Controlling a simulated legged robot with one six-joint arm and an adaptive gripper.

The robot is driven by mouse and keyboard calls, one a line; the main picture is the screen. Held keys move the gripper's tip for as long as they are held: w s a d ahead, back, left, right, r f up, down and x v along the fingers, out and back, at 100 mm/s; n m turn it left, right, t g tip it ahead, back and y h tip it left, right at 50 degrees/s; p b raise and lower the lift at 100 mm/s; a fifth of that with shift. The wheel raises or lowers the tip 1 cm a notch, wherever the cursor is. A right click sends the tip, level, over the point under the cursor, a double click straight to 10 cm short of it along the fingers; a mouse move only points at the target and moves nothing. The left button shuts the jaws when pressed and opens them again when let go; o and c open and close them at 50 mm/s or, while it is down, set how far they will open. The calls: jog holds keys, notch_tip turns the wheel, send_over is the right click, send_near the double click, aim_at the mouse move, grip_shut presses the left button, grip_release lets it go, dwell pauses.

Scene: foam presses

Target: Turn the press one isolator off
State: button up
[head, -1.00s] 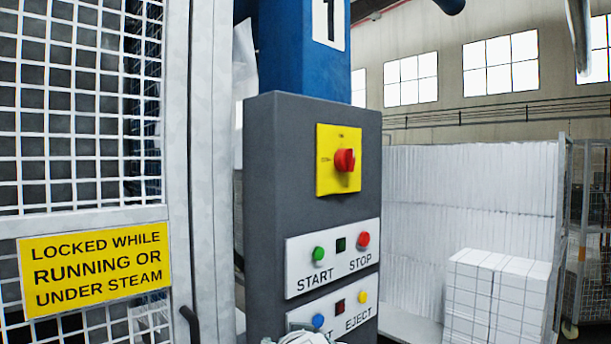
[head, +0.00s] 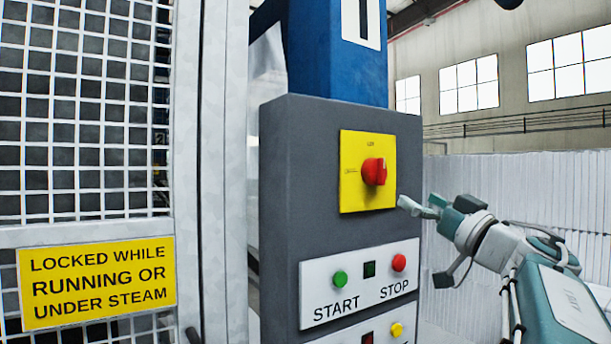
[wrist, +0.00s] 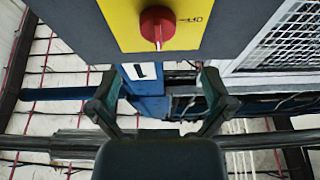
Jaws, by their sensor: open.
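The press one isolator is a red rotary knob (head: 374,171) on a yellow square plate (head: 354,190), high on the dark grey control box (head: 310,220). In the wrist view the red knob (wrist: 157,24) and its plate (wrist: 127,30) show at the top, with a pale mark on the knob toward the bottom of the picture and an "OFF" label to its right. My gripper (head: 418,204) is just right of the plate in the head view, apart from the knob. In the wrist view its two fingers (wrist: 160,98) are spread and empty, below the knob.
Below the isolator is a white panel (head: 355,307) with a green START button (head: 340,279) and a red STOP button (head: 399,262). A mesh guard (head: 80,140) with a yellow warning sign (head: 97,282) stands left. A blue column (head: 335,60) marked 1 rises behind the box.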

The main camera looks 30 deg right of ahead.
aim_at(384, 178)
jog(key=x, duration=1)
jog(key=shift+w, duration=0.15)
jog(key=shift+w+d, duration=0.15)
jog(key=shift+d, duration=0.15)
jog(key=shift+c, duration=0.9)
jog(key=shift+r, duration=0.1)
jog(key=c, duration=0.9)
jog(key=shift+o, duration=0.2)
